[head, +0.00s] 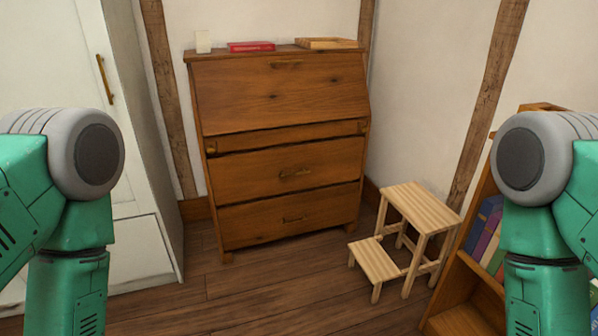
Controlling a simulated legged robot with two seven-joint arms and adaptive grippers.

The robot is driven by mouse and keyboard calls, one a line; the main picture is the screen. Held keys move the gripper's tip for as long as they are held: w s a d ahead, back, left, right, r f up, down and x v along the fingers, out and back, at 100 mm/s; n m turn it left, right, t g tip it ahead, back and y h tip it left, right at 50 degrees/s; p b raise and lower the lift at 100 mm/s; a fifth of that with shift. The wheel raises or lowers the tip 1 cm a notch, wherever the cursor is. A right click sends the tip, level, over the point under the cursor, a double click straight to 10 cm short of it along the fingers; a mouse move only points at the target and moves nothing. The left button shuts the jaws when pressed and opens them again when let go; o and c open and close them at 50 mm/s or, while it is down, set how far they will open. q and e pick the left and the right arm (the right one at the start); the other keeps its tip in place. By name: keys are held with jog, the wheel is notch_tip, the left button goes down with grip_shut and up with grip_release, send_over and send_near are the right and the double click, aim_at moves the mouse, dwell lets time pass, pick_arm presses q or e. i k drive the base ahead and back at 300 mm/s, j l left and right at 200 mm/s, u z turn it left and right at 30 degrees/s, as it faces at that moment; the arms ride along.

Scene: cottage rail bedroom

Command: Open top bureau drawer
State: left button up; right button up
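A brown wooden bureau (280,150) stands against the far wall in the head view. Its sloped front panel (282,95) is closed and has a small pull near its top edge. Below a narrow band with small knobs is an upper drawer (260,170) with a brass handle (295,173), and below that a lower drawer (260,222) with its own handle. Both drawers are closed. My two arms show at the left and right edges, apart from the bureau. Both grippers are outside the view.
A white wardrobe (140,245) stands at left. A light wooden step stool (420,205) is right of the bureau, with a bookshelf (465,290) farther right. A red book (251,46) and small items lie on the bureau top. The wooden floor (270,290) before the bureau is clear.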

aim_at(248, 174)
jog(key=i+j+z, duration=0.15)
jog(key=i+z, duration=0.15)
jog(key=i, duration=0.35)
jog(key=i+j+z, duration=0.35)
jog(key=i, duration=0.25)
jog(key=i+j+z, duration=0.3)
jog(key=i, duration=0.25)
jog(key=j, duration=0.1)
